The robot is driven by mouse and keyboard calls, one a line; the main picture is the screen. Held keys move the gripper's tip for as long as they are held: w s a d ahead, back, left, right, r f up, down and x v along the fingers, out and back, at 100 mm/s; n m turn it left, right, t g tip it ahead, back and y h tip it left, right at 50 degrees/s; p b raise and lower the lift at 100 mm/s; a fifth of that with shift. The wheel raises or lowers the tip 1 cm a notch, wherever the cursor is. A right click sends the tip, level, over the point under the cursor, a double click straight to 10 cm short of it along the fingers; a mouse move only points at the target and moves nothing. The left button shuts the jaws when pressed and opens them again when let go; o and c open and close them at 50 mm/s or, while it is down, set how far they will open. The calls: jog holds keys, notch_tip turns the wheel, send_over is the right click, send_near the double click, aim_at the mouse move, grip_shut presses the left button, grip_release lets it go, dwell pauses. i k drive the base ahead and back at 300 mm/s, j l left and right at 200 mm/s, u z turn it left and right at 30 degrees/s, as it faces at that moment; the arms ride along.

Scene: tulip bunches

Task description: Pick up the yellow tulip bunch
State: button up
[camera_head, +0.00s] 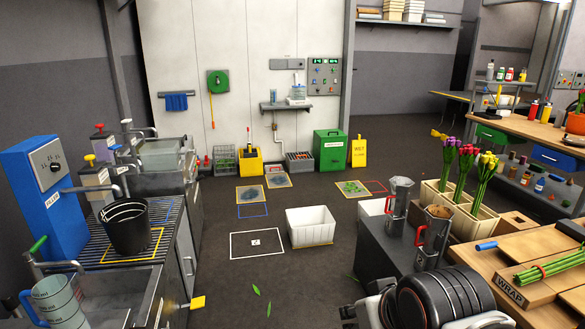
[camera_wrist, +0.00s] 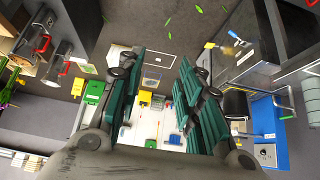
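Several tulip bunches stand upright in a cream divided holder (camera_head: 462,215) at the right in the head view. One has purple heads (camera_head: 448,146) and one has red-pink heads (camera_head: 467,153). The nearest bunch (camera_head: 487,163) shows yellow mixed with pink heads above green stems. At the left edge of the wrist view, part of the tulips (camera_wrist: 9,84) shows, cut off by the frame. My gripper (camera_wrist: 160,85) has its two teal-padded fingers spread with nothing between them. It is apart from the tulips. The gripper's fingers do not show in the head view.
Two metal pitchers with red handles (camera_head: 399,205) (camera_head: 432,238) stand on a dark cabinet beside the holder. Banded green stems (camera_head: 551,271) lie on the wooden wrap bench (camera_head: 480,266). A white bin (camera_head: 310,227) stands on the open floor. A sink counter with a black bucket (camera_head: 125,228) is at left.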

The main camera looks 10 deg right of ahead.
aim_at(491, 163)
jog(key=i+z, duration=0.3)
jog(key=i, duration=0.2)
jog(key=i+j+z, duration=0.2)
jog(key=i+z, duration=0.15)
jog(key=i, duration=0.15)
jog(key=i+j+z, duration=0.3)
jog(key=i, duration=0.15)
